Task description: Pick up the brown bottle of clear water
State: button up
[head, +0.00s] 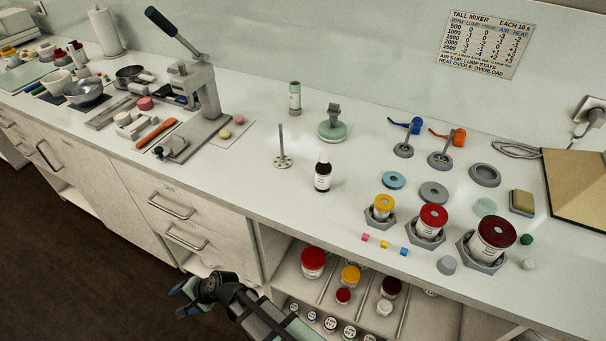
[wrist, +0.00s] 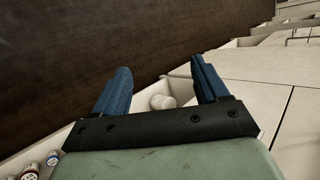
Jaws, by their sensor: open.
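My gripper (head: 183,299) is low in front of the cabinets, below the counter and to the left of the bottle. In the wrist view my gripper (wrist: 158,85) shows two blue fingers spread apart with nothing between them. The bottle does not show in the wrist view.
A metal stand (head: 282,150) is left of the bottle, and a green-based tool (head: 332,125) is behind it. Jars in hexagonal holders (head: 430,224) stand to the right. A lever press (head: 200,95) is further left. An open shelf (head: 340,290) with jars lies below the counter.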

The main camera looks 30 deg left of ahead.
jog(key=w+a+r+n+t+y, duration=0.1)
jog(key=w+a+r+n, duration=0.1)
jog(key=a+r, duration=0.55)
jog(key=w+a+r+n+t+y, duration=0.1)
jog(key=w+a+r+y, duration=0.2)
jog(key=r, duration=0.8)
jog(key=w+r+n+t+h, duration=0.15)
jog(key=w+r, duration=0.35)
jog(key=r, duration=0.6)
jog(key=n+t+h, duration=0.3)
jog(key=n+h, duration=0.1)
jog(key=h, duration=0.4)
send_near(326, 165)
jog(key=shift+m, duration=0.25)
jog(key=shift+x, duration=3.4)
jog(key=shift+f, duration=0.15)
